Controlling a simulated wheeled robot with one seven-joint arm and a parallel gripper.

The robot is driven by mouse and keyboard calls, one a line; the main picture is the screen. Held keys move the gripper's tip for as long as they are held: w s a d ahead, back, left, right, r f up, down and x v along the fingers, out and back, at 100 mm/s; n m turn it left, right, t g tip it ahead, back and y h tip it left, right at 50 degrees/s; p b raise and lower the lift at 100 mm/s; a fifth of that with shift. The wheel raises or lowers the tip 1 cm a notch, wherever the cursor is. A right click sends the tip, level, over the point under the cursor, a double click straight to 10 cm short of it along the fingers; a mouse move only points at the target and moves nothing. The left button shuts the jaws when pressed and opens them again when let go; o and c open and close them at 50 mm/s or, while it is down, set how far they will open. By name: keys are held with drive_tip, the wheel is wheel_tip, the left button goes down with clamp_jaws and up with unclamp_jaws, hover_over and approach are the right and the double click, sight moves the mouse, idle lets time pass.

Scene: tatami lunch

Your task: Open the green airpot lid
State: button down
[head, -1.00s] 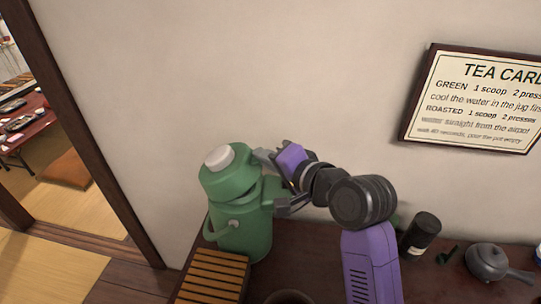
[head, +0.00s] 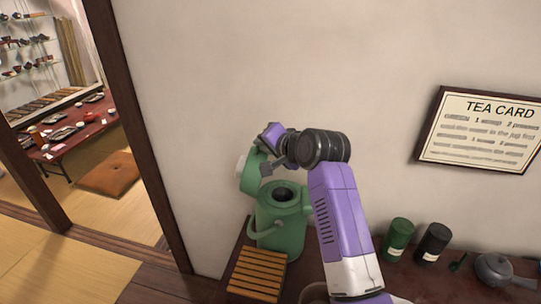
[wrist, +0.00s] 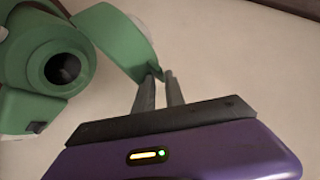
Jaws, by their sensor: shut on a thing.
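The green airpot (head: 281,222) stands upright on the dark wooden counter, beside the wall. Its lid (head: 250,178) is swung up on the left and tilted steeply, with the white button facing left. The dark round mouth of the pot (head: 284,194) is uncovered. My gripper (head: 268,166) is at the raised lid, shut on its edge. In the wrist view the two fingers of my gripper (wrist: 160,78) meet the rim of the green lid (wrist: 118,38), and the open pot mouth (wrist: 62,69) shows to the left.
A slatted wooden rack (head: 257,273) lies in front of the airpot. A green canister (head: 398,239), a dark canister (head: 432,243) and a grey teapot (head: 494,268) stand to the right. A tea card (head: 482,131) hangs on the wall. A doorway opens at left.

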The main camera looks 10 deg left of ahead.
drive_tip(key=shift+s+a+r, duration=0.1)
drive_tip(key=shift+a+r, duration=0.1)
drive_tip(key=shift+a, duration=1)
drive_tip(key=c, duration=1.8)
unclamp_jaws()
drive_tip(key=shift+c, duration=0.2)
drive_tip(key=shift+d, duration=0.1)
drive_tip(key=shift+s+d+r, duration=0.2)
drive_tip(key=shift+s+d, duration=0.15)
drive_tip(key=shift+s, duration=0.1)
drive_tip(key=shift+b+v, duration=0.65)
drive_tip(key=shift+v, duration=2.6)
